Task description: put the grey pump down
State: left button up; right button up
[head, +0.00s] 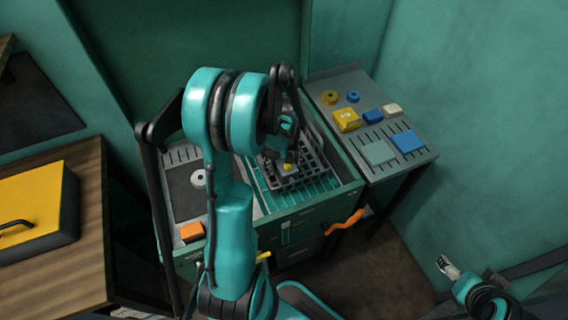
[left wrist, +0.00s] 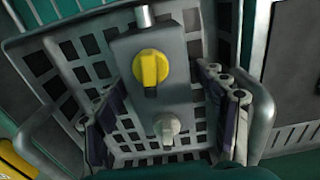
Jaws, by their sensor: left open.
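The grey pump (left wrist: 158,95), a grey block with a yellow knob and a pale grey knob, sits in a grey slotted basket (left wrist: 75,65) in the left wrist view. In the head view only a little of the pump (head: 288,168) shows, in the basket (head: 318,171). My left gripper (head: 287,146) is above it, pointing down and partly hidden by its own arm. In the left wrist view its dark fingers stand apart on both sides of the pump, open. My right gripper (head: 449,268) is at the lower right, far from the basket; its jaws are unclear.
The basket stands on a green cabinet (head: 312,211) with an orange handle (head: 345,222). A side table (head: 400,155) at the right holds yellow, blue and pale parts. An orange block (head: 192,232) lies at the cabinet's left. A yellow case (head: 35,210) lies on a wooden table.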

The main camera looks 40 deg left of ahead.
pick_arm(q)
notch_tip(320, 180, up, 11)
jog(key=p, duration=0.3)
jog(key=shift+r+p, duration=0.1)
jog(key=shift+p, duration=0.3)
jog(key=s+d+r+m+t, duration=0.3)
jog(key=d+r+m, duration=0.2)
jog(key=d, duration=0.5)
jog(key=s+d+r+m+t, duration=0.4)
jog(key=d+m, duration=0.3)
jog(key=d, duration=0.3)
jog(key=shift+r+m, duration=0.3)
jog(key=shift+r, duration=0.3)
jog(key=shift+w, duration=0.1)
notch_tip(320, 180, down, 5)
jog(key=b, duration=0.4)
jog(key=shift+r, duration=0.2)
